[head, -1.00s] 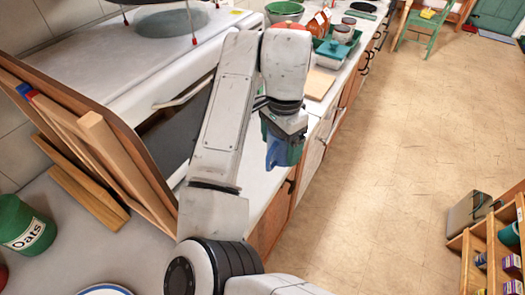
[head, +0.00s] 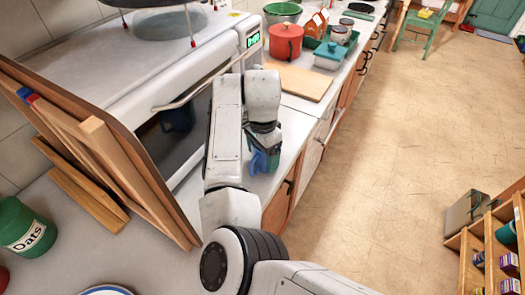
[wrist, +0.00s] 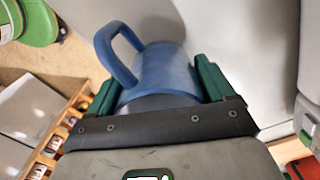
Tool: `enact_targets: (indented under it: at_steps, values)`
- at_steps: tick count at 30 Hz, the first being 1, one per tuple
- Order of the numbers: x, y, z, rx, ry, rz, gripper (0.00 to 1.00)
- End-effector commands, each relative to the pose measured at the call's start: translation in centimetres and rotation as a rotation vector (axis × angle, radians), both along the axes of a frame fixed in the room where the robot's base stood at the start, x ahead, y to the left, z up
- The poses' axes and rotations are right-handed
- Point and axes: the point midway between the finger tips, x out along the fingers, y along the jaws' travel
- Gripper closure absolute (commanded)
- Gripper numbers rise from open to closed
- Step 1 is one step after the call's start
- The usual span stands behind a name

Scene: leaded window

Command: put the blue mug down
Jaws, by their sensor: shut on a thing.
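The blue mug (head: 258,162) is in my gripper (head: 265,150), over the strip of white worktop in front of the white appliance. In the wrist view the mug (wrist: 165,72) sits between the two green fingers of my gripper (wrist: 160,84), which are shut on its sides. Its handle points to the upper left there. In the head view the fingers and wrist partly cover the mug. I cannot tell whether its base touches the worktop.
The white appliance (head: 110,65) has a dark front with a dim bluish shape in it. A wooden board (head: 300,82), a red pot (head: 286,42) and a teal dish (head: 329,55) stand farther along. Wooden boards (head: 110,165) lean at left. The worktop's right edge drops to the floor.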

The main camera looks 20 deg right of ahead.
Motion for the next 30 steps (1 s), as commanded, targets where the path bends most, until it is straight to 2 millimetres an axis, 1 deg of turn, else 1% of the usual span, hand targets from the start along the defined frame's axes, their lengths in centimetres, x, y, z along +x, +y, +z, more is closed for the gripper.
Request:
enact_targets:
  at_steps: [8, 9, 14, 20, 24, 26, 30]
  values:
    - [0.0, 0.0, -0.3, -0.001, -0.001, 0.0, 0.59]
    - [0.0, 0.0, -0.3, 0.0, -0.001, 0.0, 0.15]
    - [0.0, 0.0, -0.3, 0.0, 0.0, 0.0, 0.0]
    - [0.0, 0.0, -0.2, 0.0, -0.001, 0.0, 0.0]
    - [0.0, 0.0, 0.4, -0.001, -0.002, -0.001, 0.0]
    - [0.1, 0.0, 1.1, 0.0, -0.003, -0.002, 0.0]
    - [0.1, 0.0, 3.6, 0.0, -0.005, -0.002, 0.0]
